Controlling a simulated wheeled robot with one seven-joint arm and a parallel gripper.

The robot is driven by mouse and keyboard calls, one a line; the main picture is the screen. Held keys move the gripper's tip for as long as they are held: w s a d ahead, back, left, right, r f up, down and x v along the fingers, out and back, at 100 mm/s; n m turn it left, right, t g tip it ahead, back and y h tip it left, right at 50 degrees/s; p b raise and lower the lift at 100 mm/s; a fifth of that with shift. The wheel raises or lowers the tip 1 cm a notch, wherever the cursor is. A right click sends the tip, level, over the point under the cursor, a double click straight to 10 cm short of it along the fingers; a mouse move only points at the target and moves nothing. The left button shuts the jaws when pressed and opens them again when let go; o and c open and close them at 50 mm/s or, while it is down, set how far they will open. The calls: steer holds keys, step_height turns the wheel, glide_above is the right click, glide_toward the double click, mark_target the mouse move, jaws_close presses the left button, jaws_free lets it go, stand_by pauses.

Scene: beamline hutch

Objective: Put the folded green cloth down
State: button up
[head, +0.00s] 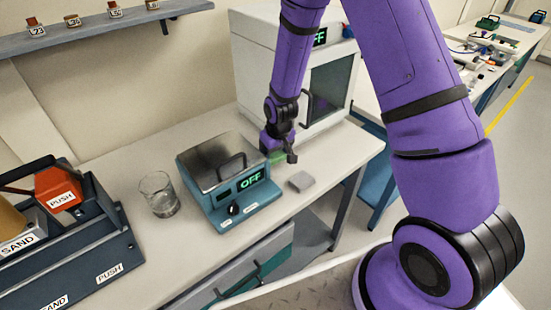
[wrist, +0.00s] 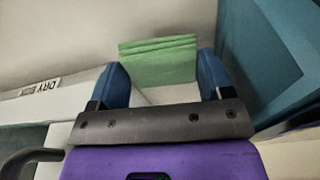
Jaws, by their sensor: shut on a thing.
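The folded green cloth (wrist: 158,62) shows its stacked layers in the wrist view, between the blue fingertips of my gripper (wrist: 160,78). My gripper is shut on it. In the head view, a small part of the green cloth (head: 278,156) shows under my gripper (head: 279,153), over the bench behind the teal device's right side. I cannot tell whether the cloth touches the bench top.
A teal device (head: 228,180) reading OFF stands just left of my gripper. A glass beaker (head: 158,194) is further left. The bench (head: 335,152) is clear to the right.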

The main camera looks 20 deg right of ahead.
mark_target(276, 155)
step_height(276, 155, down, 3)
steer(key=shift+r, duration=0.1)
steer(key=o, duration=0.8)
steer(key=shift+o, duration=0.2)
